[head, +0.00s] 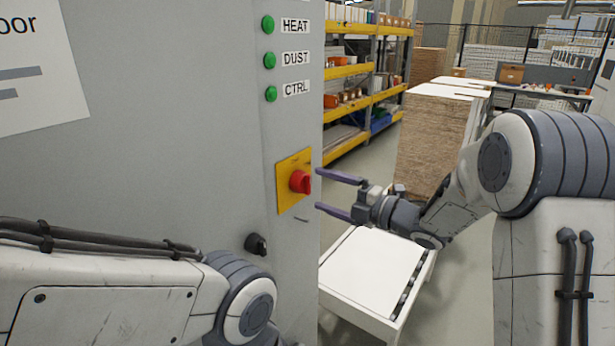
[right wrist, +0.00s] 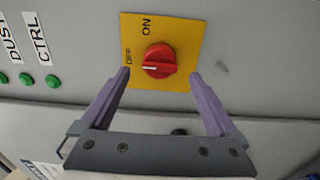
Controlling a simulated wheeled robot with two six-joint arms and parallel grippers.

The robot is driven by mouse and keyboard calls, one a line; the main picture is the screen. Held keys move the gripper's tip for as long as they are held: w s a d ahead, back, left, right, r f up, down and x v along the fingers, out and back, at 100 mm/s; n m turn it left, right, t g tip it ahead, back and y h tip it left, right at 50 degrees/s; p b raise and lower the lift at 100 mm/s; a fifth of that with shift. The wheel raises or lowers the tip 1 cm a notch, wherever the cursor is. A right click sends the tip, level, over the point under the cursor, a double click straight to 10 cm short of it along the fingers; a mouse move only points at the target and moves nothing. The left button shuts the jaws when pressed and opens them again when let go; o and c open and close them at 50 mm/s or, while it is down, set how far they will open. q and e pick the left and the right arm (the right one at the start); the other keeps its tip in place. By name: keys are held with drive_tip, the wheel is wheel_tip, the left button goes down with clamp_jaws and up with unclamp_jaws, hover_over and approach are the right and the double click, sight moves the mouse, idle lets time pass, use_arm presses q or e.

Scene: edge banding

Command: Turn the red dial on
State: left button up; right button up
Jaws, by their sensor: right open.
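The red dial (head: 300,182) sits on a yellow plate (head: 287,203) on the grey cabinet front. In the right wrist view the dial (right wrist: 158,61) has a raised bar lying roughly level across the picture, with a white mark on its left part, toward the OFF label (right wrist: 128,57). The ON label (right wrist: 146,27) is above it. My right gripper (head: 318,190) is open and empty, just right of the dial in the head view. In the right wrist view its purple fingers (right wrist: 160,74) are on either side of the dial, apart from it. My left gripper is out of view.
Green lamps (head: 269,60) labelled HEAT, DUST and CTRL are above the dial. A black knob (head: 257,245) sits below it, close to my left arm. A white-topped table (head: 371,268) stands below my right gripper. Stacked boards (head: 436,140) and yellow shelving (head: 350,70) are behind.

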sight(310, 186)
drive_tip(key=p+x, duration=0.1)
drive_tip(key=x, duration=0.3)
drive_tip(key=shift+a+r+p, duration=0.15)
drive_tip(key=shift+p, duration=0.2)
drive_tip(key=shift+w+a, duration=0.4)
drive_tip(key=shift+f, duration=0.2)
drive_tip(key=c, duration=1.4)
